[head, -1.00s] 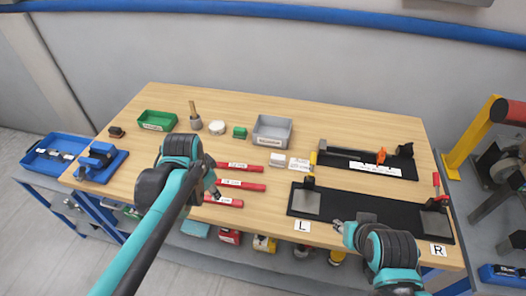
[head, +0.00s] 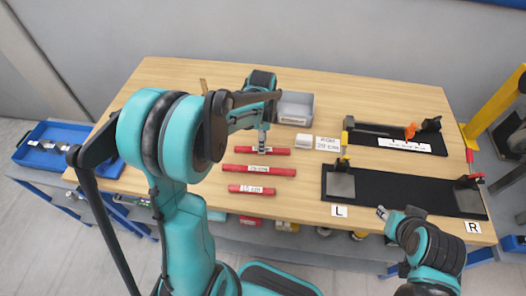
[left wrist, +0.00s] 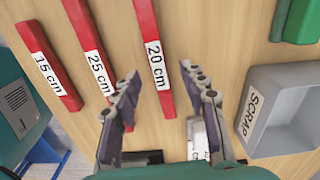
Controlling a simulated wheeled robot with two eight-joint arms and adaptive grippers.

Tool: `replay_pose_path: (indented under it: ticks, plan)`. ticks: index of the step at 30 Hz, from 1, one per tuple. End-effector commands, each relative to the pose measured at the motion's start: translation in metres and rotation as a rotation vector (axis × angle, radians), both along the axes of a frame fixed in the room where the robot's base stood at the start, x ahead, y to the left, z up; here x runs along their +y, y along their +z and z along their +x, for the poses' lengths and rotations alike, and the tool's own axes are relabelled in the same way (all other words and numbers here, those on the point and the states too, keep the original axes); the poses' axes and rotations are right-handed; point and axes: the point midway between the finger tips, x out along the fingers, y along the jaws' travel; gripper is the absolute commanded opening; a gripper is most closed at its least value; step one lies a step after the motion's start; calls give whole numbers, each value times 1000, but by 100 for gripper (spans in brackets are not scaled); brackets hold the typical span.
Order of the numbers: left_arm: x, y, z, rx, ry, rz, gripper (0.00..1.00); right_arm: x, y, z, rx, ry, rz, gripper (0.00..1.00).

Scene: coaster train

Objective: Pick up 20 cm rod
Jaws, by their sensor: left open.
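The 20 cm rod (left wrist: 148,40) is red with a white label and lies flat on the wooden table. In the head view it is the rearmost of three rods (head: 280,151). My left gripper (left wrist: 160,82) is open and points down over it. In the left wrist view the rod's near end lies between the two fingertips, with gaps on both sides. In the head view the left gripper (head: 263,150) partly covers the rod. My right gripper (head: 383,212) hangs near the table's front edge, too small to judge its jaws.
The 25 cm rod (left wrist: 88,40) and 15 cm rod (left wrist: 48,65) lie beside it. A grey scrap bin (left wrist: 285,110) stands close by, with a green bin (left wrist: 298,20) near it. A white card (head: 327,143) and black fixture mats (head: 410,190) lie to the right.

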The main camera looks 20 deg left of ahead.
Motion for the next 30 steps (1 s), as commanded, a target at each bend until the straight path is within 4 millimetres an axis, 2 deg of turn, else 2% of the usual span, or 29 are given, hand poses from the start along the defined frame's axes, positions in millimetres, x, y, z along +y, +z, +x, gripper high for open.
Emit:
replay_pose_path:
  ticks: [1, 3, 6, 12, 13, 15, 18, 30]
  plan:
    - [0, -12, -1, 0, 0, 0, 43, 0, -8, 0, 0, 0, 0, 34]
    - [-1, -24, -2, 0, 0, 0, 43, 0, -12, 0, 0, 0, 0, 34]
    - [-1, -33, -1, 0, 0, 0, 43, 0, -15, 0, 0, 0, 0, 34]
    - [-1, -33, -2, -1, 1, 0, 43, 0, -14, 0, 0, 0, 0, 34]
    - [-1, -33, -2, -1, 1, 0, 40, 0, -14, 0, 0, 0, 0, 34]
    - [-1, -33, -2, -1, 1, 0, 22, 0, -14, 0, 0, 0, 0, 34]
    - [-1, -33, -2, -1, 1, 0, 0, 0, -14, 0, 0, 0, 0, 34]
    - [-1, -30, -2, -1, 1, 0, 0, 0, -13, 0, 0, 0, 0, 34]
